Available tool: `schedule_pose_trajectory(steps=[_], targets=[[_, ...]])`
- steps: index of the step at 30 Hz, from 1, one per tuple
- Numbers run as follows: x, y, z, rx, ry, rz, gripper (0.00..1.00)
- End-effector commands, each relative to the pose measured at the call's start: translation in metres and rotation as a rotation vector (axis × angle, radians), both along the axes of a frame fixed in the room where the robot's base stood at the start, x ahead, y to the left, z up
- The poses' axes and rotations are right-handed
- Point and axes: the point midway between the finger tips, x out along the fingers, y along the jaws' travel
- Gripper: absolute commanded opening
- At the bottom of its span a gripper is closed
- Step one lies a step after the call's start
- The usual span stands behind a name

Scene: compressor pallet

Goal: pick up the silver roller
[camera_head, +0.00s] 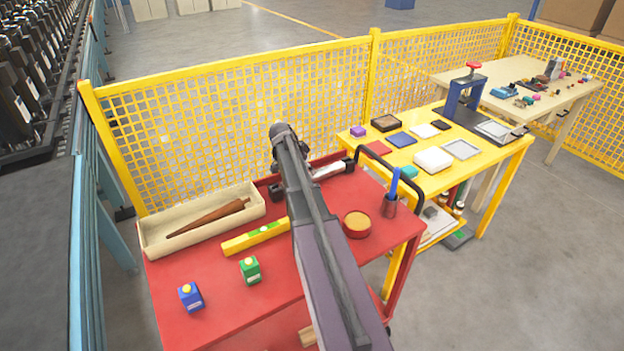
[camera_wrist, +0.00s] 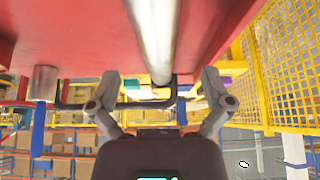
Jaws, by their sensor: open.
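The silver roller (camera_wrist: 155,35) is a long, shiny cylinder. In the wrist view it runs from the top edge down toward the space between my fingers, against the red table (camera_wrist: 75,40). In the head view, a silver piece that looks like the roller (camera_head: 328,171) lies at the back of the red table, just right of my arm, which hides part of that spot. My gripper (camera_wrist: 157,101) is open and empty, with one finger on each side of the roller's line. Whether the fingers reach around its end, I cannot tell.
A black handle (camera_head: 405,165) rises at the right. A yellow mesh fence (camera_head: 240,125) stands behind.

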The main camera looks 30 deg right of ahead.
Motion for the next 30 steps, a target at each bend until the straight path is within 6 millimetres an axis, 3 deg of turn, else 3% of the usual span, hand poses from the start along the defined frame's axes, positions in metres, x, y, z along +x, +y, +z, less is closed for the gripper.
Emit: schedule_pose_trajectory(steps=[15, 30], targets=[[-0.003, -0.015, -0.039, 0.000, 0.000, -0.001, 1.00], [-0.004, -0.021, -0.044, 0.000, 0.000, -0.002, 1.00]])
